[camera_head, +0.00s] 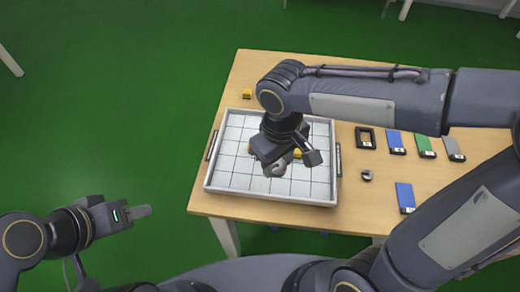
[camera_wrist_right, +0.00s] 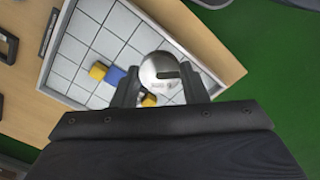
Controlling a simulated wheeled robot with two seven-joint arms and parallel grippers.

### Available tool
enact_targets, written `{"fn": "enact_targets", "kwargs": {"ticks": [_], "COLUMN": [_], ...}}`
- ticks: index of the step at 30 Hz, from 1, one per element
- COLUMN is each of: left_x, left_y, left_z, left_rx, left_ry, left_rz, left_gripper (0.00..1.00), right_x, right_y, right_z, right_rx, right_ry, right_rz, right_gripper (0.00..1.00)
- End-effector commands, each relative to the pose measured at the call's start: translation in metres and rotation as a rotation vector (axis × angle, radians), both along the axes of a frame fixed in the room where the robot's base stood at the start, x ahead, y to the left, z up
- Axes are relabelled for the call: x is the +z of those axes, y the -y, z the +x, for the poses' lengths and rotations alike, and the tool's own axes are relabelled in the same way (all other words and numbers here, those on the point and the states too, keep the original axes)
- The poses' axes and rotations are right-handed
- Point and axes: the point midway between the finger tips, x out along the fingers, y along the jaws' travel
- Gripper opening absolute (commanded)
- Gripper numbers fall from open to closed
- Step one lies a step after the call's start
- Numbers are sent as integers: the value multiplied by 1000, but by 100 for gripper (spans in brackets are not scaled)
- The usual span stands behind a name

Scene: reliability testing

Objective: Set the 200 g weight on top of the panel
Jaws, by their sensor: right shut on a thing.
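My right gripper (camera_head: 290,164) is over the white gridded tray (camera_head: 226,178). In the right wrist view the right gripper (camera_wrist_right: 160,84) is shut on a round silver weight (camera_wrist_right: 160,70), held between its two fingers. The weight (camera_head: 277,169) also shows in the head view below the wrist. A blue panel (camera_wrist_right: 115,76) lies in the tray below, with a yellow block (camera_wrist_right: 98,71) at one end and another yellow block (camera_wrist_right: 149,100) on the other side; the weight and fingers hide part of it. My left gripper (camera_head: 130,213) is off the table at the left, its jaw opening unclear.
On the wooden table right of the tray are a black frame (camera_head: 366,137), a small dark weight (camera_head: 367,175), a blue panel (camera_head: 395,141), a green one (camera_head: 425,145), a grey one (camera_head: 453,148) and another blue one (camera_head: 405,197). A yellow block (camera_head: 247,94) stands behind the tray.

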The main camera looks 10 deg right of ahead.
Motion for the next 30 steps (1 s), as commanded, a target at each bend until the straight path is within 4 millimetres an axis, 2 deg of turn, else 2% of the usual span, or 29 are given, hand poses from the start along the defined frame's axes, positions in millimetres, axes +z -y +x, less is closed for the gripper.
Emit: {"fn": "enact_targets", "kwargs": {"ticks": [4,11,16,21,26,30], "left_x": [1,7,7,8,8,7], "left_y": [0,0,0,0,0,0], "left_z": [0,0,0,0,0,0], "left_rx": [0,0,0,0,0,0], "left_ry": [0,0,0,0,0,0], "left_rz": [0,0,0,0,0,0], "left_gripper": [36,36,36,36,36,36], "right_x": [-9,-34,-66,-84,-91,-108], "right_y": [8,25,35,40,41,44], "right_z": [20,75,103,118,124,129], "right_rx": [4,2,5,5,5,6], "right_ry": [-5,-6,-5,-2,-1,-5], "right_rz": [-1,0,-1,0,0,-2], "right_gripper": [12,12,12,12,12,12]}}
